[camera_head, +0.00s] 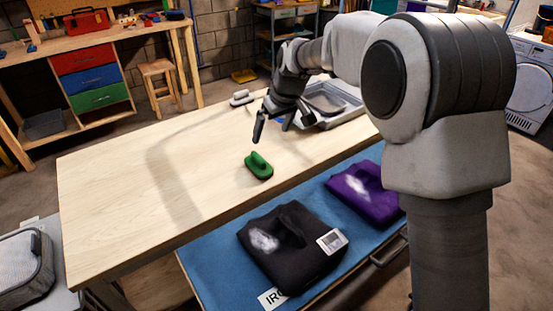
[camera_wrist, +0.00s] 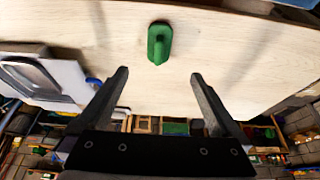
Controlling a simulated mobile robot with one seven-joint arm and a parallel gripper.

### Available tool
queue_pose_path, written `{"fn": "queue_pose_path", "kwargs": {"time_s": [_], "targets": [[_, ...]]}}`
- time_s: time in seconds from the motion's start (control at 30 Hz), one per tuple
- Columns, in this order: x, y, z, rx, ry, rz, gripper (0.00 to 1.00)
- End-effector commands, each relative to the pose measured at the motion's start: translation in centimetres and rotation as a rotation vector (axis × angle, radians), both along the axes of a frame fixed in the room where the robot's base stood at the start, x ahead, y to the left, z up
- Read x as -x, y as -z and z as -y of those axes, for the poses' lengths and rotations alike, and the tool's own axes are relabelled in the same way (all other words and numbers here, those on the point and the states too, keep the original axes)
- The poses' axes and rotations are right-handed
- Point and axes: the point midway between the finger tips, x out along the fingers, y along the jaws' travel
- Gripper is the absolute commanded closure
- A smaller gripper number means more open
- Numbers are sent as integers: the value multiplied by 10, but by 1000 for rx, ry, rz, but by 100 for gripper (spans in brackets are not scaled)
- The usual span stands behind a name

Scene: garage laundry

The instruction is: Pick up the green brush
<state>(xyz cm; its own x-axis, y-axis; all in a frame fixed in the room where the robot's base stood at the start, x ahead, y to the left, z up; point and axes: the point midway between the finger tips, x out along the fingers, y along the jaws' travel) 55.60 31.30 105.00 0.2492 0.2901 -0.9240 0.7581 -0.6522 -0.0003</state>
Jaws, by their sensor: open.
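The green brush (camera_head: 258,165) lies on the light wooden table (camera_head: 120,190), a little right of the table's middle. In the wrist view the green brush (camera_wrist: 159,43) sits at the top centre, beyond the fingertips and between their lines. My gripper (camera_head: 274,128) hangs above the table, just behind the brush in the head view, and does not touch it. In the wrist view my gripper (camera_wrist: 158,76) has its two fingers wide apart with nothing between them.
A grey tray (camera_head: 330,103) stands behind my gripper at the table's far right. A white-and-grey brush-like object (camera_head: 241,98) lies at the back edge. A blue ironing surface (camera_head: 215,270) with black (camera_head: 290,250) and purple (camera_head: 365,190) garments adjoins the front. The table's left is clear.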

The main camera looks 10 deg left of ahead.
Motion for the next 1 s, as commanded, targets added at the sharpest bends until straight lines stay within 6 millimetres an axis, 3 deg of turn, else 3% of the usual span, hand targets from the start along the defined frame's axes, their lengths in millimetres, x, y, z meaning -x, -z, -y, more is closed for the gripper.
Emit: {"fn": "queue_pose_path", "kwargs": {"time_s": [0.17, 0.6, 1.0], "targets": [[-5, 20, -8, 1, -6, -3, 0], [-27, 103, -34, 1, -5, -2, 0], [-39, 133, -46, 1, -5, -2, 0]]}}
